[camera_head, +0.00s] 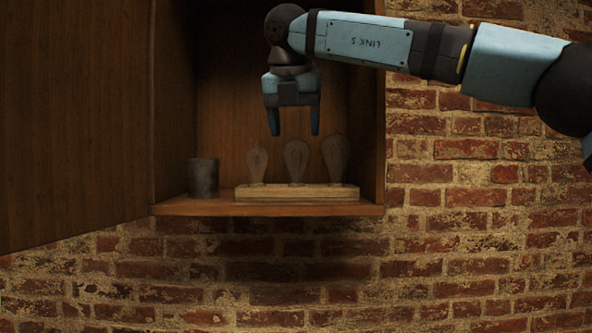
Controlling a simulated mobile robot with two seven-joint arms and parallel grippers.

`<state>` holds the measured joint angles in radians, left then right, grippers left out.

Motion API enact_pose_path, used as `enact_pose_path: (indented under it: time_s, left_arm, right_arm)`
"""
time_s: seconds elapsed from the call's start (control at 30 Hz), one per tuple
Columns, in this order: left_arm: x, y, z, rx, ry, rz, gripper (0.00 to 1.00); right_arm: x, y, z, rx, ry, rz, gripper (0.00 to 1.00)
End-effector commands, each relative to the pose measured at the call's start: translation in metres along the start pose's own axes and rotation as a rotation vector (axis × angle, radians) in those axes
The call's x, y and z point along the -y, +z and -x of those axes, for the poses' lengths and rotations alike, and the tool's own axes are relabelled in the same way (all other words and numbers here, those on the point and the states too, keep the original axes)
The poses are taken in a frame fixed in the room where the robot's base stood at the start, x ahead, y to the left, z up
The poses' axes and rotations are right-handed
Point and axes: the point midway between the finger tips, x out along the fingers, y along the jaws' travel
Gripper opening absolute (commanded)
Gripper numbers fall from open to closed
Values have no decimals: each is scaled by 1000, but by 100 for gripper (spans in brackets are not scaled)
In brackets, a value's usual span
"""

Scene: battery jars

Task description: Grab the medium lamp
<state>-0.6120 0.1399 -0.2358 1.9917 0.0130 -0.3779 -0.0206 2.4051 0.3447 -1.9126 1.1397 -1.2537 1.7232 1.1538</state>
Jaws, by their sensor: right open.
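Three clear glass lamps stand upright in a row on a wooden stand (298,194) inside the cabinet. The medium lamp (296,160) is in the middle, with the smallest lamp (257,163) to its left and the largest lamp (336,157) to its right. My right gripper (294,133) comes in from the upper right and points down. It is open and empty, with its fingertips in the picture just above the top of the medium lamp. From this view I cannot tell their exact depth relative to the lamp. My left gripper is not in view.
A dark grey cylindrical jar (203,178) stands on the cabinet shelf (215,208) left of the stand. The cabinet door (75,120) hangs open on the left. The cabinet's right side wall (376,150) stands close to the largest lamp. A brick wall (480,220) surrounds the cabinet.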

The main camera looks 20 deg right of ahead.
Motion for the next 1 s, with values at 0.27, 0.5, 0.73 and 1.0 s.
enact_pose_path:
  time_s: [0.27, 0.5, 0.73, 1.0]
  left_arm:
    - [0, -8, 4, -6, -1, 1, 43]
    - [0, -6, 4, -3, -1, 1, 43]
    - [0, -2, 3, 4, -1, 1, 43]
    - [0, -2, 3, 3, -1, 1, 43]
  right_arm:
    - [1, 0, -24, 0, 1, -2, 66]
    - [1, 0, -25, 0, 1, -2, 52]
    - [1, 0, -25, -1, 1, -2, 24]
    - [0, 3, -19, 0, 1, -3, 24]
